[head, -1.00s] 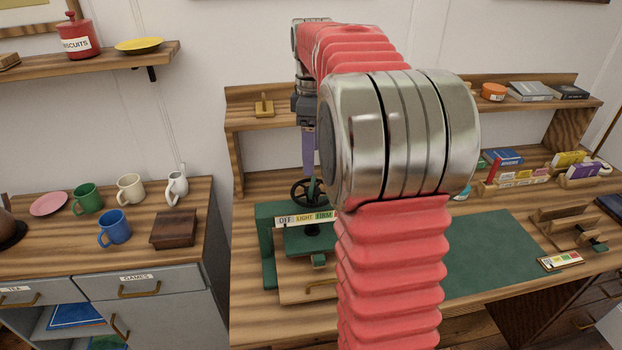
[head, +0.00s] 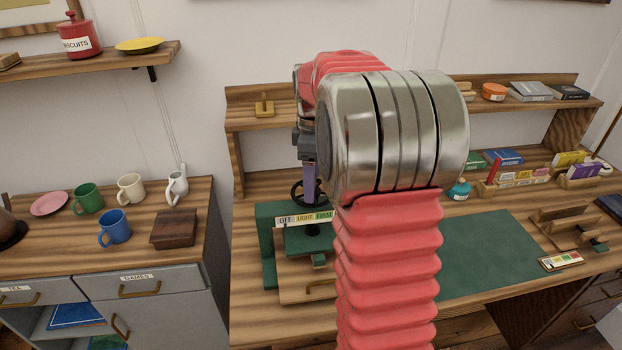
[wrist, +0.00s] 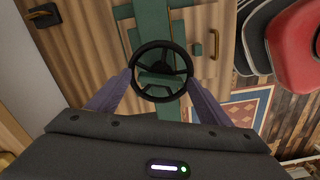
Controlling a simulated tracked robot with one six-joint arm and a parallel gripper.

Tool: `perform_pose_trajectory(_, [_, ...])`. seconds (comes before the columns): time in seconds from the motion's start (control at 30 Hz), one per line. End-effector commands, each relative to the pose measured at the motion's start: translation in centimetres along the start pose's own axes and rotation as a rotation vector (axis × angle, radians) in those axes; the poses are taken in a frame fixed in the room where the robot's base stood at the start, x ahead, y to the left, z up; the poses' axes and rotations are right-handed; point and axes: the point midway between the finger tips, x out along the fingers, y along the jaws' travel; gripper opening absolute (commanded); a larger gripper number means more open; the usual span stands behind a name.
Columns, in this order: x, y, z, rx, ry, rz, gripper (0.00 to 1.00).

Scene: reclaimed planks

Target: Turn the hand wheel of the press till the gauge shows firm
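The green press (head: 267,248) stands on the bench, left of my arm. Its black hand wheel (head: 296,193) lies flat on top; it also shows in the wrist view (wrist: 161,44). The gauge strip (head: 303,219) on its front reads OFF, LIGHT, FIRM; I cannot make out a pointer. My gripper (wrist: 160,78) is open, its purple fingers spread on opposite sides of the wheel. I cannot tell whether the fingertips touch the rim. In the head view one purple finger (head: 308,180) reaches down to wheel height. My arm hides the area right of the press.
A green mat (head: 490,250) covers the bench to the right. A wooden stand (head: 565,227) and a small colored card (head: 561,261) lie beyond it. A raised shelf (head: 247,117) runs behind the press. Mugs, including a blue one (head: 115,228), stand on the left cabinet.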

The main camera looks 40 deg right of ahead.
Motion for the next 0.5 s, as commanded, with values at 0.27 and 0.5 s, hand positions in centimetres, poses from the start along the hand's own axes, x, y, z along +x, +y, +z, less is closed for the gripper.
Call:
perform_pose_trajectory(0.27, [-0.02,0.01,0.02,0.000,0.000,0.000,0.53])
perform_pose_trajectory(0.5, [-0.05,0.07,0.03,0.000,0.000,0.002,0.36])
